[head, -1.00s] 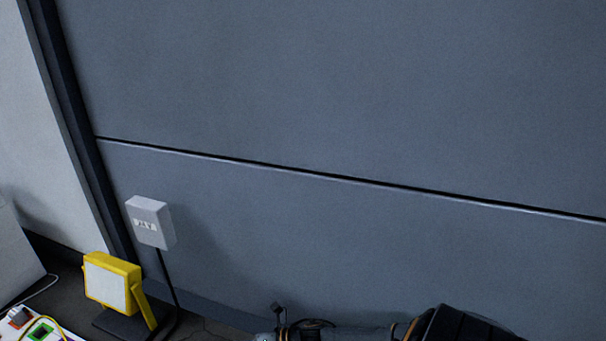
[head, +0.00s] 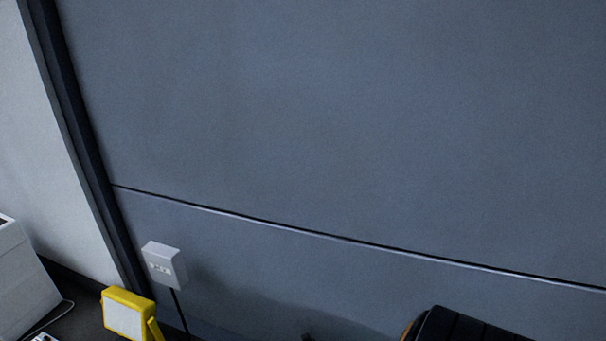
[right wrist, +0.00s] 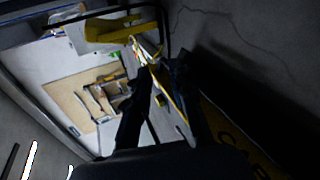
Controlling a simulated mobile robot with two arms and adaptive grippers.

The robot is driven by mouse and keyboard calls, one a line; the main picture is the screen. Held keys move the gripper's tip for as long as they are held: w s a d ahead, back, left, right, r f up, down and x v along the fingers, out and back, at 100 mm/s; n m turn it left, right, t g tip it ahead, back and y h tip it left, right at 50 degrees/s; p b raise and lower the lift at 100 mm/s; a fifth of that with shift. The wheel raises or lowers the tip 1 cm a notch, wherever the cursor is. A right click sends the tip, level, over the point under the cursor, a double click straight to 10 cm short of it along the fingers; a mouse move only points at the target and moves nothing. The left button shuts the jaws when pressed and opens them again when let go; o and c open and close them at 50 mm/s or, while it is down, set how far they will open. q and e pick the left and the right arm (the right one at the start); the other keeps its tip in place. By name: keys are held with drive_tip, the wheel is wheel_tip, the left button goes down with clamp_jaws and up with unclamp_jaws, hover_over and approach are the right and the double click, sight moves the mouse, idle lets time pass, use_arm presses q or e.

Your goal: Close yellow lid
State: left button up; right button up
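In the right wrist view, a yellow surface (right wrist: 232,140) with dark lettering lies at the lower right, beside my right gripper. It may be the yellow lid, but I cannot tell. My right gripper (right wrist: 164,68) has two dark fingers standing apart. A thin yellow-edged thing shows between and beyond them, and I cannot tell if they touch it. The head view shows neither this lettered surface nor my grippers. My left gripper is in neither view.
In the head view, a yellow-framed lamp (head: 124,315) stands at the lower left, near a white box (head: 22,280) and a grey wall box (head: 164,265) with a cable. A grey wall fills most of the view. The right wrist view shows a tan board (right wrist: 75,112) with small items.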

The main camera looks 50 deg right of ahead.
drive_tip(key=s+r+m+g+h+p, duration=0.2)
drive_tip(key=s+m+p, duration=0.4)
drive_tip(key=p, duration=0.6)
drive_tip(key=s+r+m+g+h+p, duration=0.2)
drive_tip(key=s+r+m+p, duration=0.3)
drive_tip(key=p, duration=0.8)
drive_tip(key=s+m+g, duration=0.1)
drive_tip(key=s+m, duration=0.1)
drive_tip(key=s, duration=0.2)
drive_tip(key=shift+s+d+r+h, duration=0.15)
drive_tip(key=shift+s+r+h, duration=0.15)
drive_tip(key=shift+s+h, duration=0.1)
